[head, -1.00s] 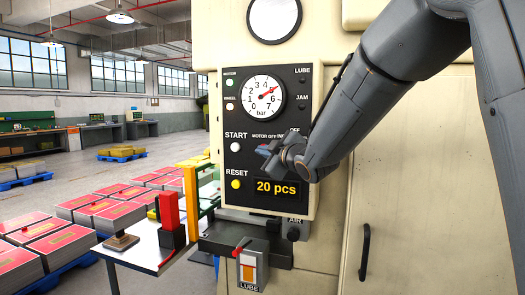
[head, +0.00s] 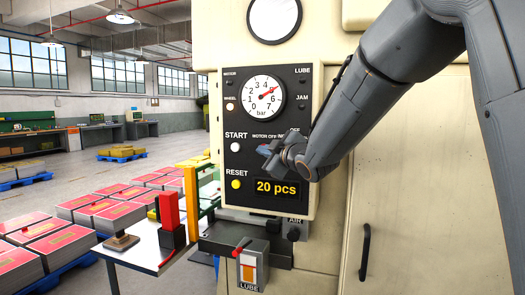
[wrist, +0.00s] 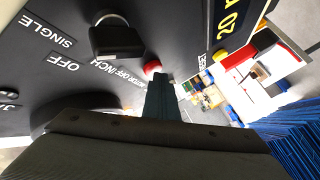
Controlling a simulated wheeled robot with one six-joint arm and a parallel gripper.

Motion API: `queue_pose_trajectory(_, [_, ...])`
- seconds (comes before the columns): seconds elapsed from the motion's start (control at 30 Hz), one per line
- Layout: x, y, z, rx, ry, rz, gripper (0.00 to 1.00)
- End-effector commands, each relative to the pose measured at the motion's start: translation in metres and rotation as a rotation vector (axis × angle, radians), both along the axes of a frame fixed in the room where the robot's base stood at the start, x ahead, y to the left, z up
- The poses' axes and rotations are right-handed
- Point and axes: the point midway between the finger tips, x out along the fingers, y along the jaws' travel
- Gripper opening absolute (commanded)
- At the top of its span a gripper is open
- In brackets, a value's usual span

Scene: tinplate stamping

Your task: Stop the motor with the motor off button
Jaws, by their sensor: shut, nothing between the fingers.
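The red motor off button (wrist: 152,66) shows in the wrist view beside its MOTOR OFF label. In the head view my gripper covers it, below the same label on the black control panel (head: 245,212). My gripper (head: 264,150) is shut and empty. In the wrist view its fingertips (wrist: 158,78) are right at the button's edge and seem to touch it; how far the button is pressed I cannot tell. The MOTOR lamp (head: 230,82) at the panel's top left is dark.
Near the fingers are the white START button (head: 235,147), the yellow RESET button (head: 236,184) and the 20 pcs display (head: 277,188). A LUBE box (head: 251,268) and a table (head: 150,250) stand below.

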Motion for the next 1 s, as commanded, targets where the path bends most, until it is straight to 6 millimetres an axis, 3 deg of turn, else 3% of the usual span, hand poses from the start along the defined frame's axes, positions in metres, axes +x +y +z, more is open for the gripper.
queue_pose_trajectory(0.4, [-0.016,0.006,-0.001,0.000,0.000,0.000,0.00])
queue_pose_trajectory(0.77, [-0.019,0.007,0.000,0.000,-0.001,0.001,0.00])
queue_pose_trajectory(1.0, [-0.038,0.014,-0.001,0.001,-0.001,0.002,0.00])
